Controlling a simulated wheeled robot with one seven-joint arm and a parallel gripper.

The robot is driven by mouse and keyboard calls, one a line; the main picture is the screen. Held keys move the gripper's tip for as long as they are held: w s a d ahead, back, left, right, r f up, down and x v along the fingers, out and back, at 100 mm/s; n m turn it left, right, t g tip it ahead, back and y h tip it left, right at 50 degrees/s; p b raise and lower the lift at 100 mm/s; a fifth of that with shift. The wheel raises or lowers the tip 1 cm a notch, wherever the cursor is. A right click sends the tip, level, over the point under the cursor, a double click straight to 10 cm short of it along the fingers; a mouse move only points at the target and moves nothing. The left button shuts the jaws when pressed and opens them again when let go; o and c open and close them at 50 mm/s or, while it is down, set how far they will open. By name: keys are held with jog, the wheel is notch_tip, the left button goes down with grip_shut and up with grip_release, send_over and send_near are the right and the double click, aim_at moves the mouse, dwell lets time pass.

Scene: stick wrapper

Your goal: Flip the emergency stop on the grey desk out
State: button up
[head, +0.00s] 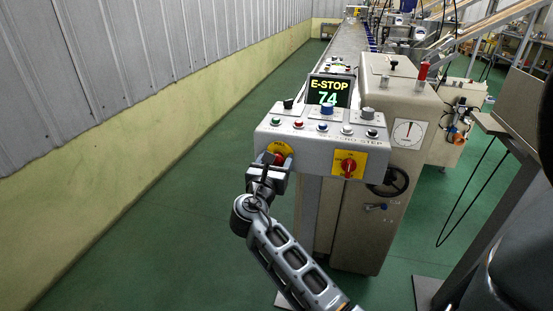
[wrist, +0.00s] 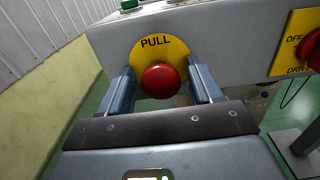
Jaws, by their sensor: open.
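The emergency stop is a red mushroom button (wrist: 161,81) on a round yellow plate marked PULL (wrist: 154,45), on the front of the grey desk (head: 318,139). In the head view the yellow plate (head: 284,147) shows at the panel's left, and my gripper partly covers the button. My gripper (wrist: 162,88) is open, with one finger on each side of the red button. The fingers look apart from it; whether either touches is hard to tell. In the head view my gripper (head: 268,172) is in front of the plate. The screen (head: 329,90) reads E-STOP 74.
A red rotary switch on a yellow plate (head: 349,164) is on the panel's right. Several small buttons and knobs line the desk top. A black handwheel (head: 388,183) is on the beige cabinet (head: 372,225). Green floor (head: 190,210) is clear at left, beside the wall.

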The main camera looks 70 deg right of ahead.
jog(key=shift+d, duration=0.3)
grip_shut()
dwell(0.5)
